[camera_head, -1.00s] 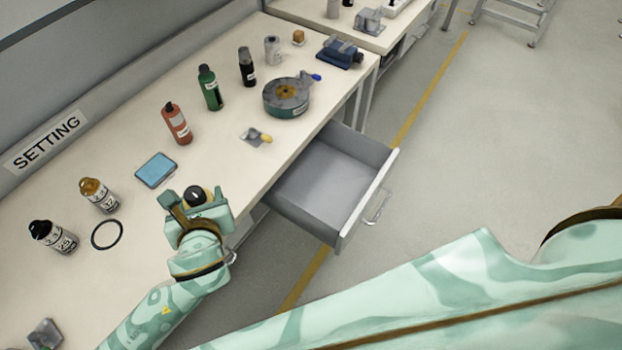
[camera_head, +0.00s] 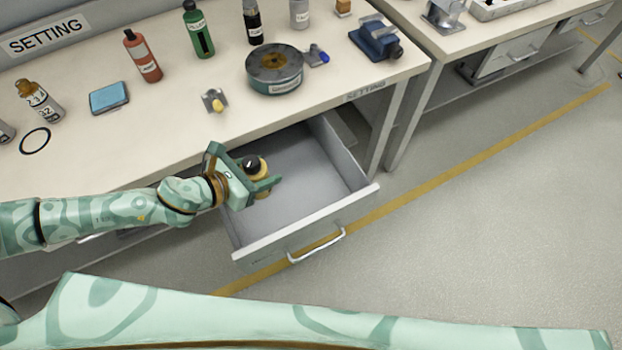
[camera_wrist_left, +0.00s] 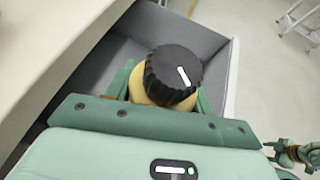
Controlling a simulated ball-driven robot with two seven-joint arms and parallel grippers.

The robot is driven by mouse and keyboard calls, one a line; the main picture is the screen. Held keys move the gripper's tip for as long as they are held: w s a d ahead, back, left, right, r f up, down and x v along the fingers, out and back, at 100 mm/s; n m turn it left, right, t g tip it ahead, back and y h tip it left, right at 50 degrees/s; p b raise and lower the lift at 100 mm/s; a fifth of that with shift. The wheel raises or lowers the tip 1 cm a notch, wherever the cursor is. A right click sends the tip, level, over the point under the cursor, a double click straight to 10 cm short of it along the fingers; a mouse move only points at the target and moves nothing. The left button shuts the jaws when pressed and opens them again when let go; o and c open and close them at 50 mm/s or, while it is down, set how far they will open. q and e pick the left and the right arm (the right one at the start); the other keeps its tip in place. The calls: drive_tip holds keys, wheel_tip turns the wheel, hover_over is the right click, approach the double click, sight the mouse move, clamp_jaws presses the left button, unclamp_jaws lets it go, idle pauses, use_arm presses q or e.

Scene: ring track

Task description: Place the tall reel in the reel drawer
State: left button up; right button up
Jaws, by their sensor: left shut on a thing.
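The reel drawer (camera_head: 303,239) is pulled open below the front edge of the workbench. Its inside looks empty and grey. My left gripper (camera_head: 256,178) is shut on the tall reel (camera_head: 254,162), a yellow upright body with a black ribbed top bearing a white mark. The gripper and reel are over the left part of the drawer, next to the bench edge. In the left wrist view the reel (camera_wrist_left: 171,77) stands between the fingers with the drawer floor behind it; its lower part is hidden. A small green gripper-like part, likely my right gripper (camera_wrist_left: 297,155), shows at the right edge.
The bench (camera_head: 180,128) holds a round grey device (camera_head: 274,68), a blue vise (camera_head: 376,38), a red bottle (camera_head: 142,56), a green bottle (camera_head: 198,30), a blue pad (camera_head: 109,97) and a black ring (camera_head: 35,140). The floor right of the drawer is clear.

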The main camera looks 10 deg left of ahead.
use_arm(q)
drive_tip(key=w+d+f+b, duration=0.2)
drive_tip(key=w+f+b, duration=0.1)
drive_tip(key=w+f, duration=0.1)
drive_tip(key=w+d+f+b, duration=0.2)
drive_tip(key=w+f+b, duration=0.2)
drive_tip(key=f, duration=0.1)
drive_tip(key=w+d+f+b, duration=0.2)
drive_tip(key=w+f+b, duration=0.1)
drive_tip(key=w+f, duration=0.1)
drive_tip(key=shift+w+d+f, duration=0.25)
drive_tip(key=shift+d+f, duration=0.1)
drive_tip(key=shift+f, duration=0.1)
drive_tip(key=shift+r, duration=0.3)
drive_tip(key=o, duration=0.6)
drive_tip(key=shift+f, duration=0.2)
drive_tip(key=o, duration=0.5)
drive_tip(key=shift+c, duration=0.2)
use_arm(e)
drive_tip(key=s+f+g, duration=0.1)
drive_tip(key=s+f, duration=0.3)
drive_tip(key=f, duration=0.5)
drive_tip(key=shift+s+a+f, duration=0.15)
drive_tip(key=shift+f, duration=0.1)
